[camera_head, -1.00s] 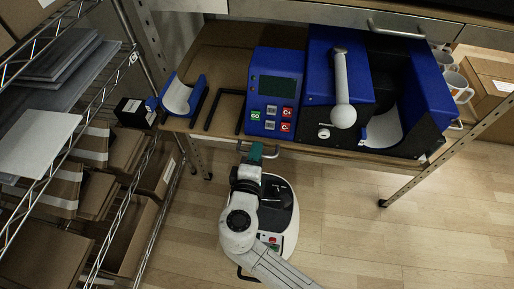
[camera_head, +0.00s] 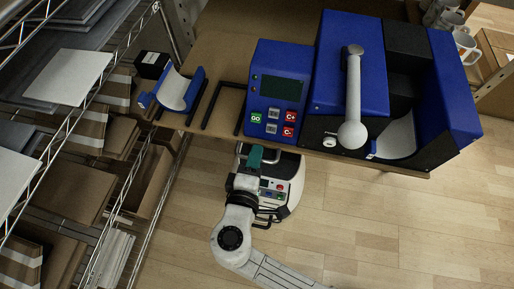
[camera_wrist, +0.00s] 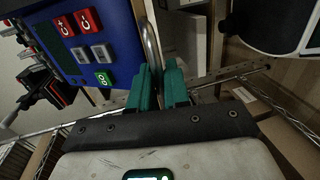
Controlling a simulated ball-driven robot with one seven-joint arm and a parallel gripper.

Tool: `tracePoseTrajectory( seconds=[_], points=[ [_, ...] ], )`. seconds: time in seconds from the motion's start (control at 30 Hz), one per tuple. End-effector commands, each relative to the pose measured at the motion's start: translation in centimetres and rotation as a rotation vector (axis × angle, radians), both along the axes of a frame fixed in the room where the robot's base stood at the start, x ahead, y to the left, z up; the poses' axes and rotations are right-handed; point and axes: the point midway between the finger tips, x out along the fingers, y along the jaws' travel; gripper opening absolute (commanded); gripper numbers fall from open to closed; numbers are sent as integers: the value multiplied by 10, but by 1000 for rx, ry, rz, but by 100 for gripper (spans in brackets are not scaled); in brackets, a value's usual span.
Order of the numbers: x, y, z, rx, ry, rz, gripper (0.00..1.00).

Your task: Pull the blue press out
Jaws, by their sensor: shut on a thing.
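The blue press (camera_head: 345,85) stands on a wooden board (camera_head: 225,60), with a grey ball-ended lever on its front. Its blue control box (camera_head: 277,92), with a dark screen and coloured buttons, stands to its left. The control box (camera_wrist: 88,40) also shows at upper left in the wrist view. My gripper (camera_head: 255,155) is below the board's front edge, in front of the control box. In the wrist view my gripper's (camera_wrist: 158,78) green fingers are shut on a metal bar handle (camera_wrist: 151,42). Part of the handle is hidden between the fingers.
A blue curved holder (camera_head: 180,92) and a black bracket (camera_head: 210,105) lie at the board's left. White mugs (camera_head: 465,45) stand beyond the press at right. A wire rack (camera_head: 150,140) with boxes stands at left. Wooden floor (camera_head: 370,230) is open in front.

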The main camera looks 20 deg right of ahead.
Motion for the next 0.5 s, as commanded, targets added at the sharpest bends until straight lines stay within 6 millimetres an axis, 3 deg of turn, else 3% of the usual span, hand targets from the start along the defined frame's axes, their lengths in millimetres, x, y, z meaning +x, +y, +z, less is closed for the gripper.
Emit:
tracePoseTrajectory(
  seconds=[0.33, 0.37, 0.5],
  points=[
    [1, -1, -1, 1, 2, 0, 0],
    [1, -1, -1, 1, 2, 0, 18],
    [1, -1, -1, 1, 1, 0, 28]
  ],
)
